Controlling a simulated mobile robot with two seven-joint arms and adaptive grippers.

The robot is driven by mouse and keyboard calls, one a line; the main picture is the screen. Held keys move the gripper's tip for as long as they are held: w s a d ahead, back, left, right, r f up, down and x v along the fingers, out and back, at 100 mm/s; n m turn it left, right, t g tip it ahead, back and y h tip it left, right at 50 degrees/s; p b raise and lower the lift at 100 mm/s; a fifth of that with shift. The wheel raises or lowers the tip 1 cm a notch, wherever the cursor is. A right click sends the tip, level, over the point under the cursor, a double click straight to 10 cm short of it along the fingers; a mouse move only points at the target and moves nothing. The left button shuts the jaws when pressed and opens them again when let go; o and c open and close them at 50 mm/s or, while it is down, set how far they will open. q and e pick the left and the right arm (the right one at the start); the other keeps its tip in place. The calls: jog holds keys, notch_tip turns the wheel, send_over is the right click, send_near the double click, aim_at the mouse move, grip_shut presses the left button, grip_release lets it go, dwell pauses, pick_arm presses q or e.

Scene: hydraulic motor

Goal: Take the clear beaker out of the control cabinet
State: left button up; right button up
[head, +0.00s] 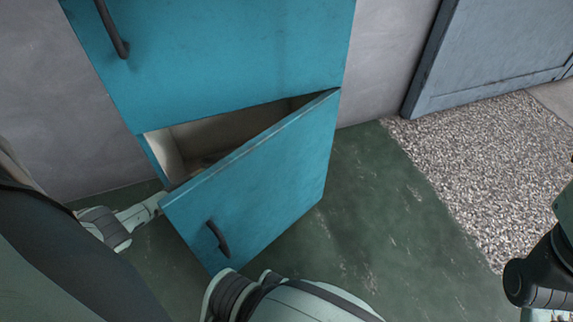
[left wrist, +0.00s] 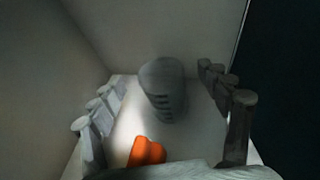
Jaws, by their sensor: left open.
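The teal control cabinet (head: 220,50) stands against the wall, its lower door (head: 262,180) swung partly open. The left arm enters from the left and goes behind this door, so its gripper is hidden in the head view. In the left wrist view, the left gripper (left wrist: 165,108) is open inside the pale compartment. A grey, see-through beaker (left wrist: 162,85) with dark marks on its side stands upright ahead, between the spread fingers. I cannot tell whether any finger touches it. The right gripper is not in view.
An orange object (left wrist: 147,151) shows low in the left wrist view; what it is is unclear. The open door edge is close to the left arm. Green floor (head: 365,215) and gravel-patterned flooring (head: 480,145) lie clear to the right. A grey-blue panel (head: 495,50) stands behind.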

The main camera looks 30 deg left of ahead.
pick_arm(q)
jog(key=b+x, duration=0.1)
jog(key=x, duration=0.3)
jog(key=shift+d+f, duration=0.1)
jog(key=shift+f, duration=0.05)
jog(key=shift+c, duration=0.4)
jog(key=c, duration=1.3)
